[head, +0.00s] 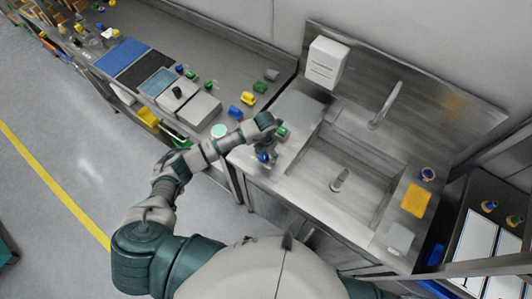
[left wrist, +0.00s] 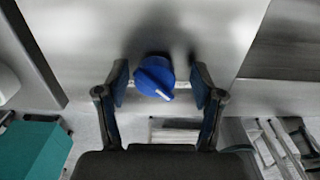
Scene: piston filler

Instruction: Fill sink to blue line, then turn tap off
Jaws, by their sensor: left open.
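The steel sink (head: 318,170) lies right of my left arm, with a curved tap spout (head: 385,106) over its back side. I cannot make out water or a blue line in the basin. A blue knob (head: 263,157) sits at the left end of the sink counter. In the left wrist view the blue knob (left wrist: 154,78) has a white mark pointing to the lower right. My left gripper (head: 272,146) is over the counter's left end; its open fingers (left wrist: 160,84) lie either side of the knob, with gaps visible. My right gripper is not in view.
A green item (head: 283,131) is beside my left gripper. A short grey upright piece (head: 340,180) stands in the basin. A yellow sponge-like block (head: 416,201) lies on the right counter. A white dispenser (head: 326,62) hangs behind. A bench with coloured parts (head: 249,98) stands left.

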